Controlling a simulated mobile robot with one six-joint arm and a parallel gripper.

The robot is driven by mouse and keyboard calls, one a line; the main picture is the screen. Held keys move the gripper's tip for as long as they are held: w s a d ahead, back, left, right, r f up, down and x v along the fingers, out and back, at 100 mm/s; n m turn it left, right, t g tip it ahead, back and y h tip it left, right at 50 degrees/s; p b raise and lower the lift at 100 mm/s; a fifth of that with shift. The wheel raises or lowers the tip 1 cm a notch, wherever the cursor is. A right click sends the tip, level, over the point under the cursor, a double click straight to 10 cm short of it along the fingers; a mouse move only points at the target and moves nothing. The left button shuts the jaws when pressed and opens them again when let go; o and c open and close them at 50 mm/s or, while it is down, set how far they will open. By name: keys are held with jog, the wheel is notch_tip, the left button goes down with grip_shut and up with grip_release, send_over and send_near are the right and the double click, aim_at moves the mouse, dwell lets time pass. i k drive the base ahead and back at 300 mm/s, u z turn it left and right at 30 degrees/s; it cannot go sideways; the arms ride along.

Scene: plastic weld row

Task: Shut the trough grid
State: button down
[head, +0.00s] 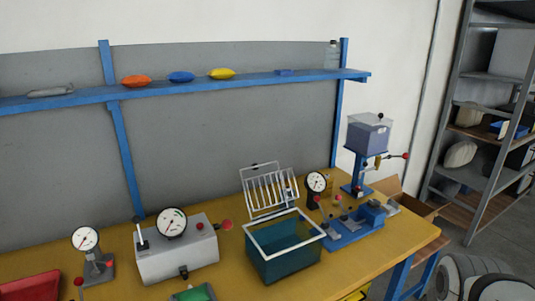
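The trough (283,262) is a dark teal, see-through box with a white rim, standing near the front of the yellow bench. The trough grid (268,188) is a pale frame with several bars. It stands raised and tilted back at the trough's rear edge, so the trough is open on top. A small dark part sits at the middle of the grid's top edge. My gripper is not in view.
A grey box with a gauge (178,260) stands left of the trough. A blue fixture (352,230) and a round gauge (316,182) stand close on its right. A blue shelf (200,87) runs above the bench (400,245). A hopper press (367,135) stands at the back right.

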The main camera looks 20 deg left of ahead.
aim_at(255, 166)
jog(key=u, duration=0.55)
jog(key=i, duration=1)
jog(key=u, duration=0.5)
jog(key=k, duration=0.95)
jog(key=u, duration=0.15)
jog(key=i, duration=0.95)
jog(key=z, duration=0.05)
